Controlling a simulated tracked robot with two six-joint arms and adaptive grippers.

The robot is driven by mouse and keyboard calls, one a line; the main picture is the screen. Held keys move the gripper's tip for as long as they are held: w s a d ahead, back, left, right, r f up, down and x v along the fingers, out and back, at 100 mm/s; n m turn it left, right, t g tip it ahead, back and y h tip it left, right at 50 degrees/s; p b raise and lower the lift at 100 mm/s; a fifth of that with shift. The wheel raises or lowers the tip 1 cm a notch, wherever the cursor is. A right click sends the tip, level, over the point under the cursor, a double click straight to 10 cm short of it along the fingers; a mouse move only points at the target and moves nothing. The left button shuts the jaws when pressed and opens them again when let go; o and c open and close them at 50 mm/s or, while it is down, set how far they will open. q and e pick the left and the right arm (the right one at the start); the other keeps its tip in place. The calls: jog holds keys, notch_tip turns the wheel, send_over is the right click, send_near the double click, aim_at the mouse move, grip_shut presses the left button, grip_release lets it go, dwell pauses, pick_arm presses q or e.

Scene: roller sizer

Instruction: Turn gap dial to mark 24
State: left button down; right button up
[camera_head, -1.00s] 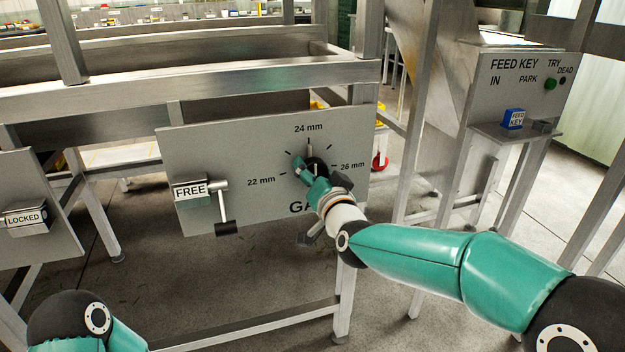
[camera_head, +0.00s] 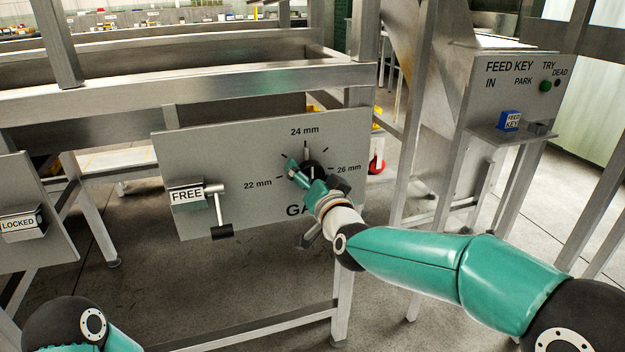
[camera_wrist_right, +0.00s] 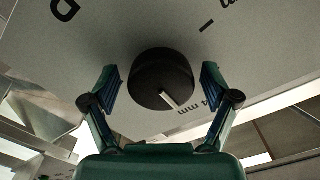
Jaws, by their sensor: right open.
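The gap dial is a round black knob (camera_head: 314,168) on a grey panel (camera_head: 240,150) marked 22, 24 and 26 mm. In the right wrist view the knob (camera_wrist_right: 160,72) has a white pointer line directed towards the partly hidden "24 mm" label (camera_wrist_right: 193,107). My right gripper (camera_head: 313,178) is at the dial, partly covering it. In the wrist view its two fingers (camera_wrist_right: 160,82) are spread on either side of the knob, with gaps visible on both sides. My left gripper is out of view; only part of my left arm shows at lower left.
A FREE block (camera_head: 186,194) with a black-ended lever (camera_head: 221,231) sits left of the dial. A LOCKED block (camera_head: 20,222) is at far left. The feed key panel (camera_head: 520,85) with a blue key block (camera_head: 508,121) stands at right. Metal frame legs surround the panel.

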jog(key=v, duration=1.2)
